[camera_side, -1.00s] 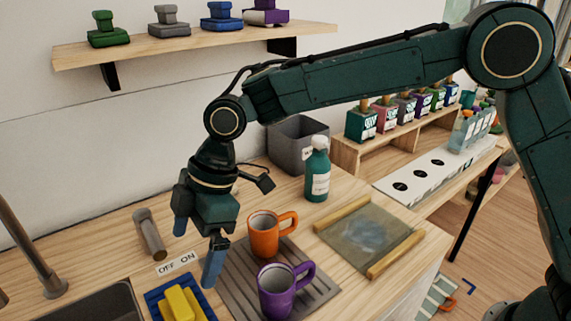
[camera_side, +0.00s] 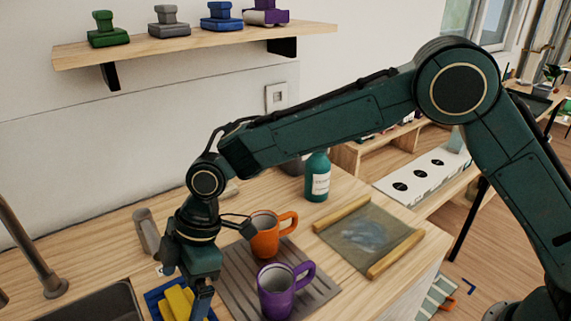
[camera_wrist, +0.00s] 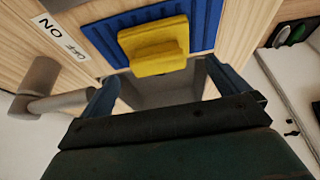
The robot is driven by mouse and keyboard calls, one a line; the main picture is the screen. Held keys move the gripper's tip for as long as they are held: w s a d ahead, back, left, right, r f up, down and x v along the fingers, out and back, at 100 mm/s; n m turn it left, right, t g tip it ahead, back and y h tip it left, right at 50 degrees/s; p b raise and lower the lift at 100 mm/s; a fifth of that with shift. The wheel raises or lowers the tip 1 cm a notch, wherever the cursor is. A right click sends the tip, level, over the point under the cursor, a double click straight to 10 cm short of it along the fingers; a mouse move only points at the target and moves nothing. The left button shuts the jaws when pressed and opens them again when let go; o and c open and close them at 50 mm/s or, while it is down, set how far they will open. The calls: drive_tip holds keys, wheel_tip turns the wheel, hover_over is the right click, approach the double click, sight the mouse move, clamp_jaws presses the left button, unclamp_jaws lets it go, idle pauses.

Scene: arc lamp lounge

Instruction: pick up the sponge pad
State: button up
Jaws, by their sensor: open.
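The yellow sponge pad (camera_side: 178,303) has a raised block on its top. It lies on a ribbed blue mat (camera_side: 152,298) at the counter's front left. My gripper (camera_side: 187,287) is low over the mat and hides part of the pad in the side view. In the wrist view the pad (camera_wrist: 155,45) and mat (camera_wrist: 208,22) lie at the top, ahead of my gripper (camera_wrist: 166,88). Its two blue fingers are spread apart with nothing held between them. I cannot tell the exact height of the fingertips above the pad.
An orange mug (camera_side: 265,238) and a purple mug (camera_side: 280,291) stand on a ribbed mat (camera_side: 238,275) right of my gripper. A grey cylinder (camera_side: 146,232) is behind it, and a sink (camera_side: 95,304) is at left. A teal bottle (camera_side: 317,178) stands farther back.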

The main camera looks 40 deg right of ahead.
sight(178, 302)
drive_tip(key=shift+a+f, duration=0.15)
drive_tip(key=shift+f, duration=0.2)
drive_tip(key=shift+x, duration=2.6)
drive_tip(key=shift+w, duration=0.1)
drive_tip(key=c, duration=0.7)
drive_tip(key=shift+c, duration=0.2)
drive_tip(key=shift+r, duration=0.15)
wheel_tip(178, 302, up, 20)
